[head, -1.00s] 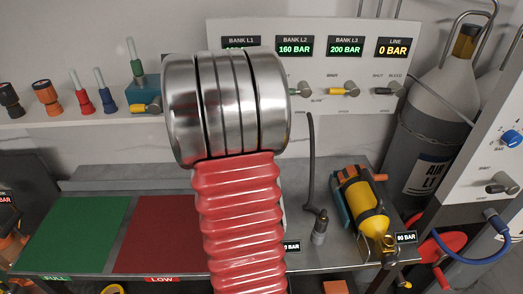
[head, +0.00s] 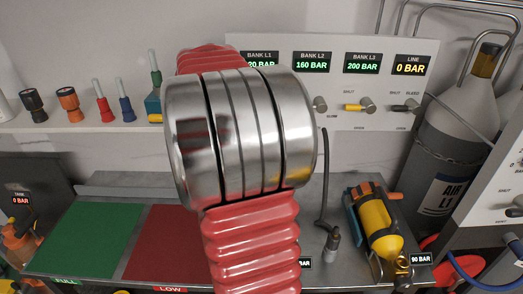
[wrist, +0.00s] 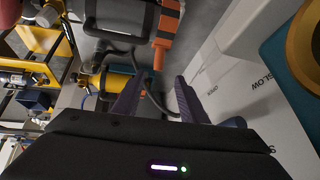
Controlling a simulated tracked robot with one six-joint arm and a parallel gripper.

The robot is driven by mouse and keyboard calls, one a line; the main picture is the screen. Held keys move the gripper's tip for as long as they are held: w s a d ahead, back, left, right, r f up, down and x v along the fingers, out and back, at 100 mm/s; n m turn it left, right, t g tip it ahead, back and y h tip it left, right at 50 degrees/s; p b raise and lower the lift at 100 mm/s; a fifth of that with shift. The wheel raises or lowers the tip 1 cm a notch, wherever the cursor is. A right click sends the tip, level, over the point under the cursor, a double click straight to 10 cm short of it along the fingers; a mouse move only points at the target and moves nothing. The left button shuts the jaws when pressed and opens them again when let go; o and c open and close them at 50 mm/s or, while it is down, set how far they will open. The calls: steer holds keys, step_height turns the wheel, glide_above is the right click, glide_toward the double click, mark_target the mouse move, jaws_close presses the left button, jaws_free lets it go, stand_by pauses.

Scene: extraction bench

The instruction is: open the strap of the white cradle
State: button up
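The white cradle does not show clearly in the head view; my arm covers that part of the bench. A partly covered BAR display (head: 304,263) shows beside my arm. My gripper (wrist: 160,78) is in the wrist view, its two dark fingers apart with nothing clearly between them. Beyond the fingertips is an orange strap-like bar (wrist: 167,28) next to a dark rounded body with a pale edge (wrist: 121,16). I cannot tell whether these belong to the white cradle. My gripper is hidden in the head view.
Green (head: 85,238) and red (head: 160,245) mats lie left. The valve panel (head: 335,105) is behind.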

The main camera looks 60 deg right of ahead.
steer(key=shift+w+a+r, duration=0.2)
steer(key=shift+r, duration=0.25)
steer(key=shift+s+a+f, duration=0.1)
steer(key=shift+s+f, duration=0.05)
steer(key=shift+f, duration=0.05)
steer(key=c, duration=0.3)
steer(key=shift+s+a+f+y, duration=0.15)
steer(key=shift+f+y, duration=0.1)
steer(key=shift+y, duration=0.05)
steer(key=shift+c, duration=0.9)
steer(key=a+f+y, duration=0.1)
steer(key=s+a+f+t+y, duration=0.1)
steer(key=f, duration=0.1)
steer(key=s+a+f+t+y, duration=0.1)
steer(key=a+f+y, duration=0.1)
jaws_close()
steer(key=w+a+t+y, duration=0.1)
steer(key=t, duration=0.2)
steer(key=w+a+m+t+y, duration=0.1)
steer(key=t+y, duration=0.1)
steer(key=w+a+m+t+y, duration=0.1)
steer(key=a+t, duration=0.1)
steer(key=t, duration=0.1)
steer(key=shift+w+r+t, duration=0.15)
steer(key=shift+r+t, duration=0.1)
steer(key=shift+t, duration=0.05)
